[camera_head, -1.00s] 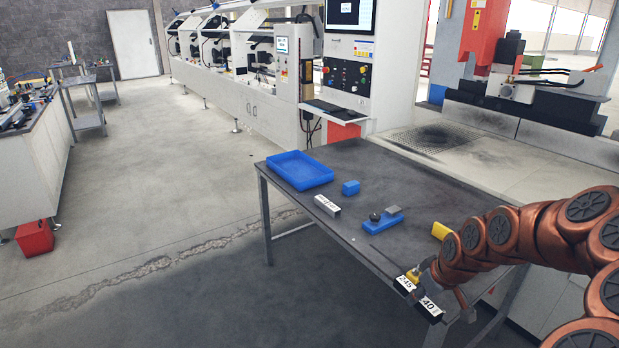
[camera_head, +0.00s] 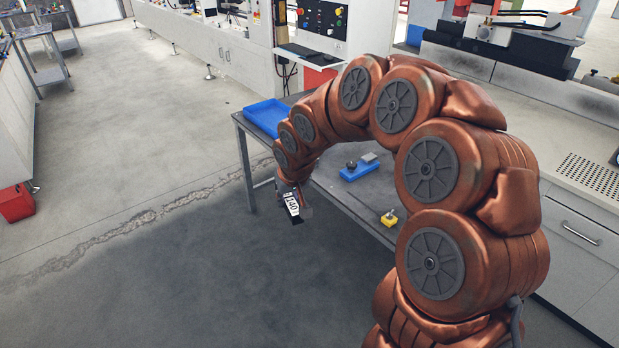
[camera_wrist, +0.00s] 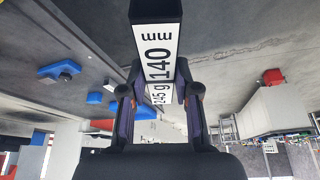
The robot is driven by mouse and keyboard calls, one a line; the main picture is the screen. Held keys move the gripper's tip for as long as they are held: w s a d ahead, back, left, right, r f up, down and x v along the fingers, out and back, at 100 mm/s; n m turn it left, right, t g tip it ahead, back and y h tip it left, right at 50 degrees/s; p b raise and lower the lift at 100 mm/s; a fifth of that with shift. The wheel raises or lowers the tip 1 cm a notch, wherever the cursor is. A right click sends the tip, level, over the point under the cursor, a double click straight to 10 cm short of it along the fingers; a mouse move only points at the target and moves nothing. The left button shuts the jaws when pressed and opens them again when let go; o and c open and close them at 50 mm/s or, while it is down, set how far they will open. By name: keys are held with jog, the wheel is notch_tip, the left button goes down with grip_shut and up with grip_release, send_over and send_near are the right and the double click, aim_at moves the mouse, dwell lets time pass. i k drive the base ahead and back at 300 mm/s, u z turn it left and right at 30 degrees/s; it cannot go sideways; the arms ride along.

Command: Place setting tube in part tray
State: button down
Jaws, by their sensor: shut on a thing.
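The setting tube is a dark square bar (camera_head: 292,208) with white labels. In the wrist view the tube (camera_wrist: 157,45) reads 140 mm and 245 g. My gripper (camera_wrist: 161,92) is shut on it, a finger on each side. In the head view my gripper (camera_head: 291,190) holds the tube tilted, in front of the table's near left edge and seen against the floor. The part tray is a shallow blue tray (camera_head: 262,112) on the table's far left corner, beyond my gripper. My arm hides part of the tray.
A blue fixture (camera_head: 352,174) with a dark knob and grey block sits on the dark table (camera_head: 338,184). It also shows in the wrist view (camera_wrist: 62,70). A yellow piece (camera_head: 389,219) lies near the table's front edge. My arm covers much of the tabletop.

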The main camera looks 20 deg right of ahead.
aim_at(276, 122)
jog(key=u, duration=0.5)
jog(key=k, duration=0.6)
jog(key=u, duration=0.15)
jog(key=i, duration=0.7)
jog(key=z, duration=0.85)
jog(key=i, duration=1.6)
jog(key=u, duration=0.4)
jog(key=i, duration=1)
jog(key=u, duration=0.4)
